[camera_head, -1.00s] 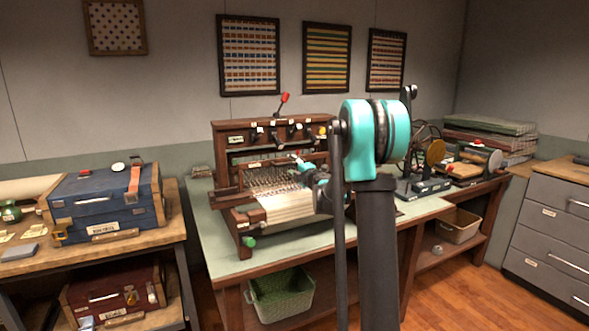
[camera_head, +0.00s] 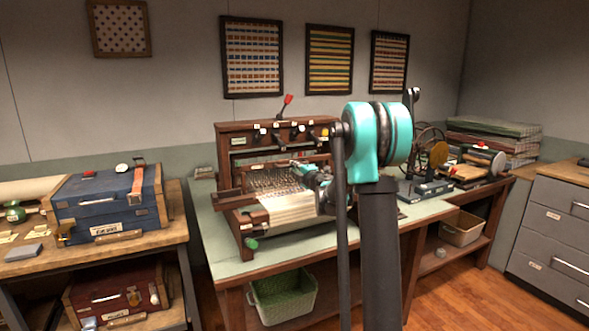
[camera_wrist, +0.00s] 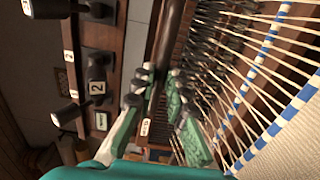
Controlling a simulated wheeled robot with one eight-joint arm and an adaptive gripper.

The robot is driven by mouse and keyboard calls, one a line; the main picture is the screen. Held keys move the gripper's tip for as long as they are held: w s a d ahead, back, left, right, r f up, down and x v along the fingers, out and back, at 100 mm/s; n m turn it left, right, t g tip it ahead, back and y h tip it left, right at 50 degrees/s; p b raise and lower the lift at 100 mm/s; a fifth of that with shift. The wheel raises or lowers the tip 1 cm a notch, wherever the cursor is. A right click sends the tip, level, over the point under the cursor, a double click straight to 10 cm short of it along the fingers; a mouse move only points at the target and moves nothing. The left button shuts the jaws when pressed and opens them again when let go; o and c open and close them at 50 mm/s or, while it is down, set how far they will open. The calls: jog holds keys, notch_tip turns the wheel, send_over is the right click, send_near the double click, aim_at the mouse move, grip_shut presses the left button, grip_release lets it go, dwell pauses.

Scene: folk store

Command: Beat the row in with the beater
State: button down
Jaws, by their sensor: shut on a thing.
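The wooden table loom (camera_head: 226,146) stands on the green-topped bench, with pale warp threads and cloth (camera_head: 290,208) at its front. My gripper (camera_head: 308,172) is over the loom's right part, partly hidden by my arm. In the wrist view my gripper (camera_wrist: 164,78) has its green fingers either side of the dark beater bar (camera_wrist: 172,30) and is shut on it. The beater's fine wires and the warp threads run beside the bar. A blue-and-white row (camera_wrist: 262,62) crosses the threads at right, apart from the bar, with white cloth (camera_wrist: 295,140) beyond it.
Numbered levers (camera_wrist: 97,88) line the loom's upper frame, left of my fingers in the wrist view. A winding device (camera_head: 428,188) stands on the bench to the right. A blue case (camera_head: 105,205) lies on the left table. A green basket (camera_head: 283,297) sits below the bench.

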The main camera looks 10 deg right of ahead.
jog(key=shift+s, duration=0.1)
jog(key=v, duration=1)
jog(key=shift+s+d, duration=0.15)
jog(key=shift+s, duration=0.15)
dwell(0.4)
jog(key=x, duration=0.8)
dwell(0.3)
jog(key=c, duration=2.2)
grip_release()
jog(key=shift+w, duration=0.1)
jog(key=o, duration=1.1)
